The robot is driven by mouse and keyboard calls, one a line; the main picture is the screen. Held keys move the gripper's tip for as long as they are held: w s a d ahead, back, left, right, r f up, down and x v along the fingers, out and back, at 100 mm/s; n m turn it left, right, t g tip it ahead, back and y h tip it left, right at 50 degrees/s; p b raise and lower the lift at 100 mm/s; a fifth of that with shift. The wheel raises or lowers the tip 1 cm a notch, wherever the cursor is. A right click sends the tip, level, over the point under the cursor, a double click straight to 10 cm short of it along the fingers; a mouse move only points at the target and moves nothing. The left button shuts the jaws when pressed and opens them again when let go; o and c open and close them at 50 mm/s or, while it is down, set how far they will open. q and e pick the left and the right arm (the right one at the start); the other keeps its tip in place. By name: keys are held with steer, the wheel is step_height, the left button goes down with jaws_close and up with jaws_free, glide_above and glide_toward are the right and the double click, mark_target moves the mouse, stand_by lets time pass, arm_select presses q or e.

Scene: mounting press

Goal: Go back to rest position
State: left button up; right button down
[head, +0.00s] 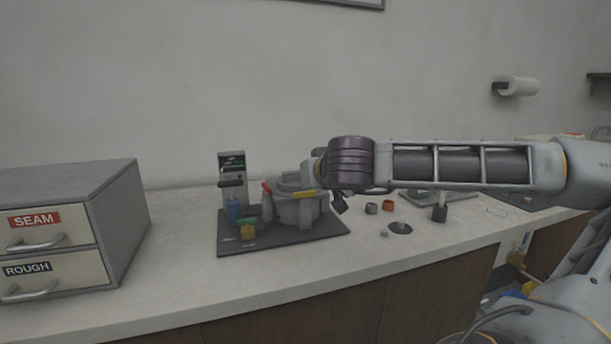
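My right arm reaches in from the right across the counter. Its wrist is over the right side of the mounting press (297,208), a grey round-bodied device with red and yellow handles on a dark base plate (270,243). A small dark part of my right gripper (340,203) shows below the wrist, beside the press. The wrist hides the rest, so its opening and any contact with the press cannot be made out. My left gripper is not in view.
A grey cabinet (128,215) with drawers labelled SEAM and ROUGH stands at the left. The counter (185,265) between cabinet and press is clear.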

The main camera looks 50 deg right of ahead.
arm_select(q)
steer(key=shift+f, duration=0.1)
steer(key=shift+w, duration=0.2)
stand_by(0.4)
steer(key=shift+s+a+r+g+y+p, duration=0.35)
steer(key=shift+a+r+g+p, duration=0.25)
steer(key=shift+p, duration=0.95)
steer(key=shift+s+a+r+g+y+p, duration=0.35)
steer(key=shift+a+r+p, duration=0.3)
steer(key=shift+p, duration=0.85)
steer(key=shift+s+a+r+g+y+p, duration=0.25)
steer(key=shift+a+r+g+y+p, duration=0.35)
steer(key=shift+p, duration=0.95)
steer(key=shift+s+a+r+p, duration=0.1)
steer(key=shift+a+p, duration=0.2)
steer(key=shift+p, duration=0.1)
